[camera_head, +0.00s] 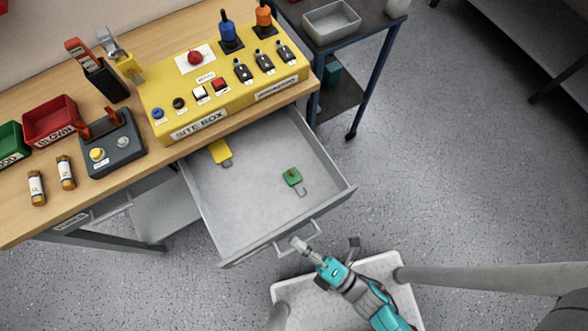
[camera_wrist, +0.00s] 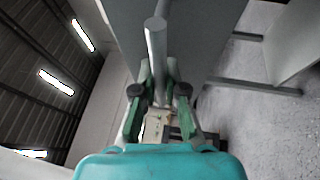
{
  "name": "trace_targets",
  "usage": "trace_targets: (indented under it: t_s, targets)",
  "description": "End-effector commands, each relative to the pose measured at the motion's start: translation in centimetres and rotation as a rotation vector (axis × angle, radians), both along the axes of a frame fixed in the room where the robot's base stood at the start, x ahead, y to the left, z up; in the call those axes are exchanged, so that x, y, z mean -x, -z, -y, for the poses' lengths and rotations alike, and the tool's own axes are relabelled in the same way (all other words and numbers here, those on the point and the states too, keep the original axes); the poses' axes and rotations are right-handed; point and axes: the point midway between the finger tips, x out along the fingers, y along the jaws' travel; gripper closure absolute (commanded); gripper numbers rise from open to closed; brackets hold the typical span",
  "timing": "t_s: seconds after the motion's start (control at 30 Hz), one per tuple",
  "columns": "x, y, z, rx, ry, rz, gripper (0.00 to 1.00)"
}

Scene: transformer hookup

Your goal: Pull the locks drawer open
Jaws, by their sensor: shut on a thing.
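The drawer (camera_head: 255,170) stands pulled well out from under the wooden bench in the head view. A yellow padlock (camera_head: 220,152) lies at its back left and a green padlock (camera_head: 292,177) lies right of its middle. My gripper (camera_head: 299,243) is at the bar handle (camera_head: 318,236) on the drawer front. In the wrist view, my gripper (camera_wrist: 158,95) has its fingers on both sides of the grey handle bar (camera_wrist: 156,45), shut on it. The drawer front (camera_wrist: 195,35) shows behind the bar.
The yellow site box (camera_head: 225,85) with switches stands on the bench (camera_head: 125,165) above the drawer. Red (camera_head: 50,120) and green (camera_head: 12,142) bins stand at the left. A blue-framed cart (camera_head: 340,40) stands right of the bench. Open floor (camera_head: 440,150) lies to the right.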

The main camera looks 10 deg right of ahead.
Motion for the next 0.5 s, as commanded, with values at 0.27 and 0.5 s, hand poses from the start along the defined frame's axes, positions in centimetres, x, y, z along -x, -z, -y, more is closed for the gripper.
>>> trace_targets:
  t_s: [0.27,0.5]
  targets:
    - [0.29,0.12,0.10,0.002,0.001,-0.004,1.00]
    - [0.26,0.13,0.09,0.002,0.001,-0.004,0.64]
